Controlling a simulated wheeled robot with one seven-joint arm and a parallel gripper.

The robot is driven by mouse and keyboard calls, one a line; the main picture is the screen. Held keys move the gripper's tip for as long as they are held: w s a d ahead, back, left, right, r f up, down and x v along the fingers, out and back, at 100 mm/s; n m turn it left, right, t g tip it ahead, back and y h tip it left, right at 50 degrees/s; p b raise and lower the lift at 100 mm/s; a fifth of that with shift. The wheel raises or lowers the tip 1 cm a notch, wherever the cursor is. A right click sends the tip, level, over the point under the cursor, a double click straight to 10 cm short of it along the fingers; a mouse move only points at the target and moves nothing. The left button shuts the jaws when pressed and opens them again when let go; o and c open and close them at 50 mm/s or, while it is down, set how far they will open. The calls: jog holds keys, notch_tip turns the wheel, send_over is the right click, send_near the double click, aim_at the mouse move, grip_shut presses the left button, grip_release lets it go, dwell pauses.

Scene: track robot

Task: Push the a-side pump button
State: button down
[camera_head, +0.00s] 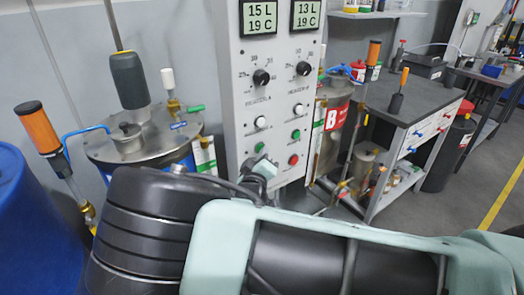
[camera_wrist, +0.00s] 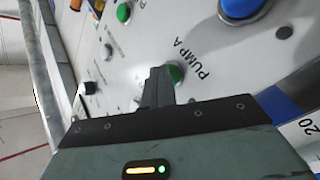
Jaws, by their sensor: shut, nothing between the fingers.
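The control panel (camera_head: 236,90) stands upright in the middle of the head view. In the wrist view, a green button (camera_wrist: 177,73) sits beside the printed label "PUMP A" (camera_wrist: 192,58). My gripper (camera_wrist: 160,74) is shut, with its dark fingertips at this button and covering part of it. I cannot tell whether they touch or press it. In the head view, a green button (camera_head: 260,147) shows in the panel's left column, just above my gripper (camera_head: 264,168), which is partly hidden by my arm.
Another green button (camera_wrist: 123,13) and a white button (camera_wrist: 108,52) are near my fingers. A red button (camera_head: 293,160) is low in the panel's right column. A lidded tank (camera_head: 145,140) stands left, a workbench (camera_head: 415,95) right.

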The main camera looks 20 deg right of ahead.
jog(key=shift+s, duration=0.1)
dwell(0.3)
jog(key=shift+s+d, duration=0.1)
jog(key=shift+s, duration=0.2)
jog(key=s+d+p, duration=0.1)
jog(key=s+d, duration=0.1)
jog(key=s, duration=0.3)
jog(key=shift+s, duration=0.35)
dwell(0.4)
